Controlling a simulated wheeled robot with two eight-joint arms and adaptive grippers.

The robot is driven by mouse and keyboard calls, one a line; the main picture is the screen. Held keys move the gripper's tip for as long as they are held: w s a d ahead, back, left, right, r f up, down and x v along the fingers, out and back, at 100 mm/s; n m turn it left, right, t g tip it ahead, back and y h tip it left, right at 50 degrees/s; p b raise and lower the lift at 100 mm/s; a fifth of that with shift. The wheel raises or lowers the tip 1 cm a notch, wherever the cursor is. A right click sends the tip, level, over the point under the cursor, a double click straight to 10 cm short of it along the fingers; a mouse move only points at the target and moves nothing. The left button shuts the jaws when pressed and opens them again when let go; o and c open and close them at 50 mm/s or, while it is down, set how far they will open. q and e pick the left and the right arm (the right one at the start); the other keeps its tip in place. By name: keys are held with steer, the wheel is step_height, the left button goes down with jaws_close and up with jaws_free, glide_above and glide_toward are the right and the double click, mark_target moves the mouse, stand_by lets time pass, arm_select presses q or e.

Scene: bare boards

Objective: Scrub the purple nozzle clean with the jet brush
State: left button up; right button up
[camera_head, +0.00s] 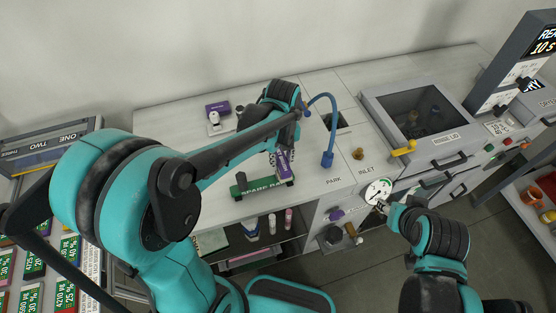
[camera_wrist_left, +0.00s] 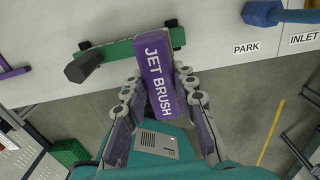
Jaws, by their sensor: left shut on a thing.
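My left gripper (camera_head: 283,150) is shut on the purple jet brush (camera_head: 284,165). In the left wrist view the brush (camera_wrist_left: 158,72), lettered JET BRUSH, lies between the two fingers (camera_wrist_left: 160,95). Its far end overlaps the green spare rack (camera_head: 250,189), which also shows in the left wrist view (camera_wrist_left: 100,58); I cannot tell whether they touch. A small purple part (camera_head: 336,214) sits on the cabinet front below PARK; I cannot tell whether it is the nozzle. My right gripper (camera_head: 379,204) is at a white round dial (camera_head: 377,189) below INLET; its fingers are too small to read.
A purple labelled block (camera_head: 217,107) stands at the back of the counter. A blue bent hose (camera_head: 328,158) rises beside PARK. A lidded basin (camera_head: 412,105) with a yellow handle (camera_head: 404,149) is to the right. Bottles stand on the shelf below.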

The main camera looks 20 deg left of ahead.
arm_select(q)
steer(key=shift+w+d+f, duration=0.1)
steer(key=shift+w+d, duration=0.25)
steer(key=shift+d, duration=0.25)
steer(key=shift+s+a, duration=0.6)
steer(key=shift+a, duration=0.35)
steer(key=shift+s+a, duration=0.2)
steer(key=shift+a, duration=0.15)
step_height(320, 180, up, 7)
steer(key=p, duration=0.6)
